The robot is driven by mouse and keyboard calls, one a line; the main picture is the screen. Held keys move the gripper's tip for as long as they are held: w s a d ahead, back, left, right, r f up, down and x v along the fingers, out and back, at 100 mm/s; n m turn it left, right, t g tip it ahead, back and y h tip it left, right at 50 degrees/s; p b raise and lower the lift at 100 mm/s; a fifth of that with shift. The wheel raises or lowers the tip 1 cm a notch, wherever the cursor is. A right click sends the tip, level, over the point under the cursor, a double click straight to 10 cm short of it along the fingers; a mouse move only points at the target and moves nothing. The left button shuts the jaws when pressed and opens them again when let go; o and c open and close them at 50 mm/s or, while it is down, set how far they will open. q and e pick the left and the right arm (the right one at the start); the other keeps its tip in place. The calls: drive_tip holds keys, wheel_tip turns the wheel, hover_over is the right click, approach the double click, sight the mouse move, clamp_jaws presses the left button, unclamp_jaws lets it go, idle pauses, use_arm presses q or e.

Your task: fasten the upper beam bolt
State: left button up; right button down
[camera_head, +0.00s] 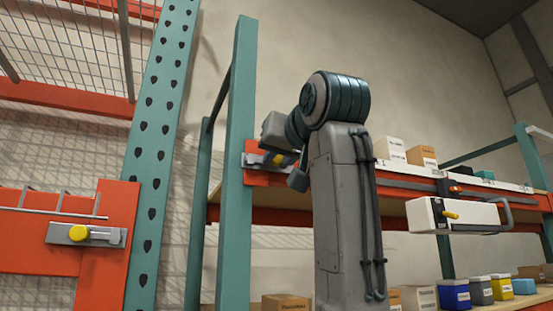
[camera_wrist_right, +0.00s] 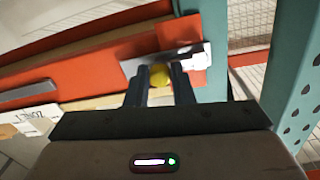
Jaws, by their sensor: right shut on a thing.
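The beam bolt with a yellow knob (camera_head: 278,159) sits on a grey metal plate (camera_head: 254,160) at the orange beam end, beside the teal upright (camera_head: 240,120). My right gripper (camera_head: 288,163) is at this knob, partly hidden behind my arm. In the right wrist view, the yellow knob (camera_wrist_right: 159,76) lies between the two dark fingers of my right gripper (camera_wrist_right: 159,70), which is shut on it. The metal plate (camera_wrist_right: 190,57) extends to both sides behind the fingers. My left gripper is not in view.
Another plate with a yellow knob (camera_head: 78,233) is on the orange beam at the left. A white device with a handle and yellow part (camera_head: 450,214) hangs at the right rail. Boxes (camera_head: 422,155) stand on the shelf, and several coloured bins (camera_head: 478,290) stand below.

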drive_tip(key=c, duration=1.5)
unclamp_jaws()
drive_tip(key=shift+a, duration=0.1)
drive_tip(key=shift+o, duration=1.2)
drive_tip(key=shift+s+a, duration=0.1)
drive_tip(key=shift+s, duration=0.25)
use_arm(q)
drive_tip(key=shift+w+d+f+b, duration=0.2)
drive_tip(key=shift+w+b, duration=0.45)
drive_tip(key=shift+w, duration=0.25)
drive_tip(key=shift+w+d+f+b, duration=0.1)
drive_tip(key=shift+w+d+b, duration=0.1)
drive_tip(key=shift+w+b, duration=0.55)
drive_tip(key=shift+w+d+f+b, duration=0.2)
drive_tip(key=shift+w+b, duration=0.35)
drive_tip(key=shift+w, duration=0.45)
use_arm(e)
drive_tip(key=v, duration=1)
drive_tip(key=shift+s, duration=0.3)
